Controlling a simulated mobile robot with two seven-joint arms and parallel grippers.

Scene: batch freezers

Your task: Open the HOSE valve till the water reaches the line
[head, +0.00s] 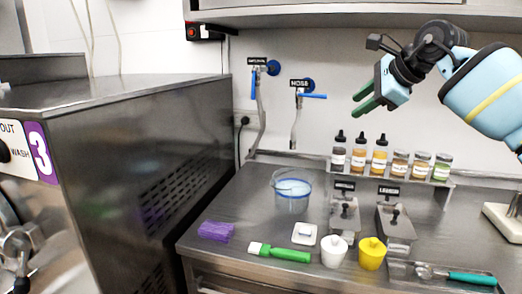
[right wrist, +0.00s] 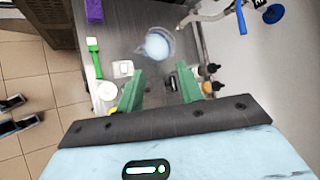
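The HOSE valve (head: 313,96) is on the back wall under a black HOSE label (head: 299,83). Its blue lever lies level, pointing right, and a metal spout hangs below. My left gripper is out of view.
A second blue-handled valve (head: 254,84) is left of HOSE, lever hanging down. Several bottles and jars (head: 380,155) line the back shelf.

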